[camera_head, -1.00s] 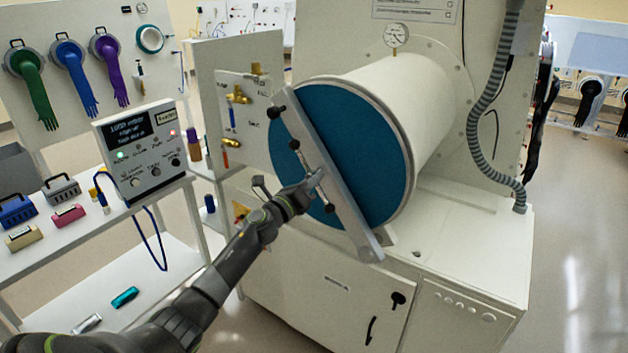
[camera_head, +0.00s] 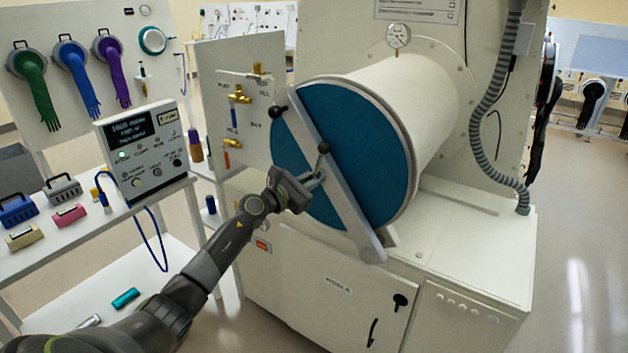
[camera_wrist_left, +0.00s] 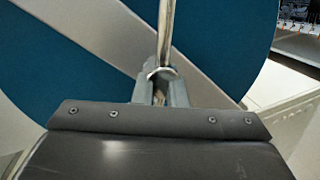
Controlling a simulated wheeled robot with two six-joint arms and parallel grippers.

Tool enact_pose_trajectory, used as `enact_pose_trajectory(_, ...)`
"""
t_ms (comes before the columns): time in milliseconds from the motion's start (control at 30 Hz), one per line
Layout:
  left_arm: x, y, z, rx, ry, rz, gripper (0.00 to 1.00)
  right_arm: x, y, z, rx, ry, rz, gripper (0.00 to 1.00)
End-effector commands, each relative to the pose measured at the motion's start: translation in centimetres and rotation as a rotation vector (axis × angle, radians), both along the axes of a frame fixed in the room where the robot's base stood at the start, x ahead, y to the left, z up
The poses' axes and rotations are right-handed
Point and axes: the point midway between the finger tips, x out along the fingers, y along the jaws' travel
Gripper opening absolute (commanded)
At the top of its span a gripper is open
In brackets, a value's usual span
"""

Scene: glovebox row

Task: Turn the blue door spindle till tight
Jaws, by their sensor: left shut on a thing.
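The blue round door (camera_head: 385,170) closes the end of a white cylindrical chamber. A grey metal bar (camera_head: 345,205) crosses it diagonally. My left gripper (camera_head: 314,181) is at the door's middle, shut on the spindle handle. In the left wrist view, the fingers (camera_wrist_left: 160,88) close around the metal rod (camera_wrist_left: 165,35), which runs upward over the bar. My right gripper is not in view.
A control box (camera_head: 145,150) with a green lamp stands on the white shelf at left. A valve panel (camera_head: 240,115) is left of the door. A dial gauge (camera_head: 397,37) tops the chamber. A grey hose (camera_head: 478,120) hangs at right. A cabinet (camera_head: 330,285) is below.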

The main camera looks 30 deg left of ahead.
Motion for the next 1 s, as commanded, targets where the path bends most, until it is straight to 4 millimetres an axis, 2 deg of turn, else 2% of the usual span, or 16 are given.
enact_pose_trajectory(400,-0.04,0.13,-0.24,0.199,-0.010,-0.001,0.00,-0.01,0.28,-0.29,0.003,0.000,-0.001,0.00)
enact_pose_trajectory(967,-0.05,0.18,-0.25,0.232,-0.012,0.000,0.00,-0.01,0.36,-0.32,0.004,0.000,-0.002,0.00)
enact_pose_trajectory(1000,-0.05,0.18,-0.25,0.232,-0.012,0.000,0.14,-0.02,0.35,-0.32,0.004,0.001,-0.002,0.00)
